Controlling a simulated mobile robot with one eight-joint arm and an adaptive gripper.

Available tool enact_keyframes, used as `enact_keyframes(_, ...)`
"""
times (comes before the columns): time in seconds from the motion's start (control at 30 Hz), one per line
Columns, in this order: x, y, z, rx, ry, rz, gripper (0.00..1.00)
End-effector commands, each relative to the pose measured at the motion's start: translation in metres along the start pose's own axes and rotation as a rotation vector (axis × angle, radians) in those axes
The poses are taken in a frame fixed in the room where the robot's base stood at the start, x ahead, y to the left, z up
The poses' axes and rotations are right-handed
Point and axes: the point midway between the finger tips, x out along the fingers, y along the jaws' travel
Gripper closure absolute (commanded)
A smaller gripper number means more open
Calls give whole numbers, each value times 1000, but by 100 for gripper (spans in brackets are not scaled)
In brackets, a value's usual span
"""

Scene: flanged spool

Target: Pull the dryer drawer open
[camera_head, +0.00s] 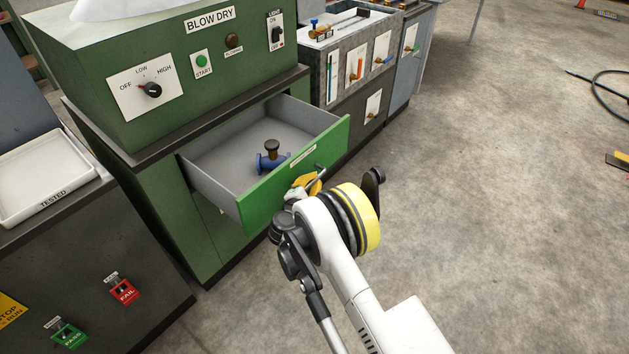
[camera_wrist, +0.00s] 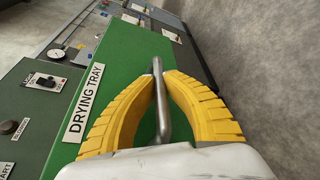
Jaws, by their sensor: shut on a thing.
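The green dryer drawer (camera_head: 290,182) stands pulled out from the green BLOW DRY cabinet (camera_head: 175,215), with its grey inside showing. A blue flanged spool with a dark top (camera_head: 272,158) stands inside it. My gripper (camera_head: 312,181) is at the drawer front, its yellow fingers around the handle. In the wrist view, the fingers of my gripper (camera_wrist: 160,85) are shut on the metal bar handle (camera_wrist: 160,105), beside the DRYING TRAY label (camera_wrist: 84,102). Part of the handle is hidden behind my wrist.
A white TESTED tray (camera_head: 45,172) lies on the dark counter at left. FAIL (camera_head: 123,290) and PASS (camera_head: 68,335) switches are on that counter's front. A grey bench (camera_head: 355,70) with gauges stands beyond the drawer. The concrete floor (camera_head: 480,200) at right is largely clear.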

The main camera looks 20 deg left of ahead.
Motion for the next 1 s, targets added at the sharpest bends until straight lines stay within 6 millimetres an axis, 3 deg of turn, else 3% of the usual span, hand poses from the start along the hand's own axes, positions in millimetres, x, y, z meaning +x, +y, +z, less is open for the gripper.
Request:
enact_keyframes(0.33,1,-1,2,0,-3,-2,100)
enact_keyframes(0.37,1,-1,2,0,-3,-2,81)
enact_keyframes(0.4,1,-1,2,0,-3,-2,68)
enact_keyframes(0.43,1,-1,2,0,-3,-1,64)
enact_keyframes(0.77,-2,0,0,0,-1,0,64)
enact_keyframes(0.87,-13,0,0,-1,0,0,64)
enact_keyframes(1.0,-42,1,0,-2,1,1,64)
